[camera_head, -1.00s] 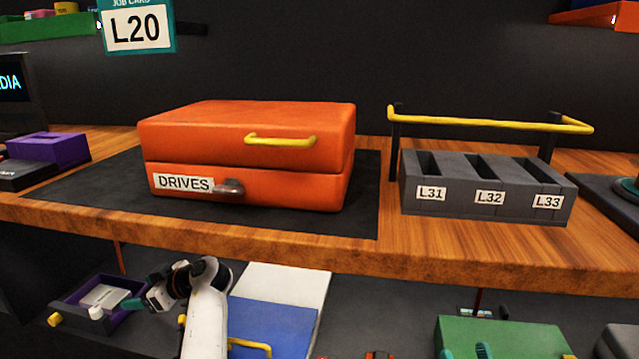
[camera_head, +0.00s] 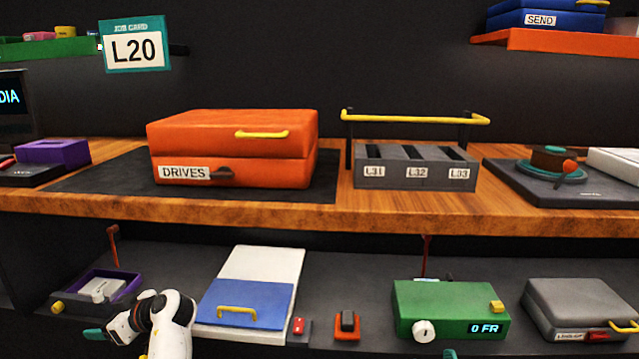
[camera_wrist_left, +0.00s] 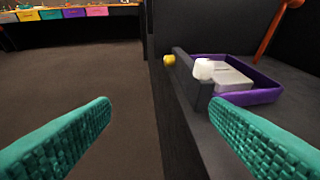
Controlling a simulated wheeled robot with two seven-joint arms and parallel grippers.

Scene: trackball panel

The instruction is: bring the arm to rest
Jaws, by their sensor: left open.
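My left gripper (camera_head: 104,334) is at the lower left in the head view, in front of the lower shelf and just below the purple tray (camera_head: 138,284). In the left wrist view its two teal fingers (camera_wrist_left: 160,140) are wide apart with nothing between them. That view looks past the shelf's front edge to the floor. The purple tray (camera_wrist_left: 282,92) with a grey and white piece in it lies ahead on the right, apart from the fingers. My right gripper cannot be made out; only a small teal piece (camera_head: 450,353) shows at the bottom edge of the head view.
The lower shelf holds a blue and white box (camera_head: 248,300), a green device (camera_head: 450,308) and a grey case (camera_head: 575,300). Above, the wooden bench (camera_head: 400,212) carries the orange DRIVES case (camera_head: 235,140) and a slotted grey rack (camera_head: 410,178). Open floor (camera_wrist_left: 90,85) lies left of the shelf.

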